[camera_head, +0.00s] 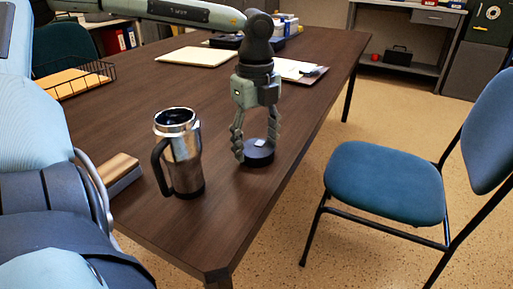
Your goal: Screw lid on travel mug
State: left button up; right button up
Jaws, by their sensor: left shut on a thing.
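The travel mug (186,165) stands upright on the dark table near its front edge, silver with a black handle on its left side. Its top is open and shows a dark inside. The round black lid (259,154) is to the right of the mug, at table level, with a small pale tab on top. My left gripper (256,150) points straight down over the lid, with its two fingers on either side of it, shut on it. The lid and the mug are apart. I cannot tell whether the lid touches the table. My right gripper is not in view.
The dark table (230,215) is bare around the mug. A wooden-topped block (117,172) lies left of the mug. A wire tray (82,80), a pad (196,56) and a clipboard (297,69) lie farther back. A blue chair (385,180) stands right of the table.

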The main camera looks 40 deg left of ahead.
aim_at(252, 146)
pick_arm(q)
jog(key=shift+r, duration=0.5)
jog(key=r, duration=0.4)
jog(key=shift+s+a, duration=0.25)
jog(key=shift+a, duration=0.15)
jog(key=s+a+r+b, duration=0.1)
jog(key=s+a+r, duration=0.5)
jog(key=a, duration=0.2)
jog(key=shift+a+b, duration=0.3)
jog(key=shift+a, duration=0.1)
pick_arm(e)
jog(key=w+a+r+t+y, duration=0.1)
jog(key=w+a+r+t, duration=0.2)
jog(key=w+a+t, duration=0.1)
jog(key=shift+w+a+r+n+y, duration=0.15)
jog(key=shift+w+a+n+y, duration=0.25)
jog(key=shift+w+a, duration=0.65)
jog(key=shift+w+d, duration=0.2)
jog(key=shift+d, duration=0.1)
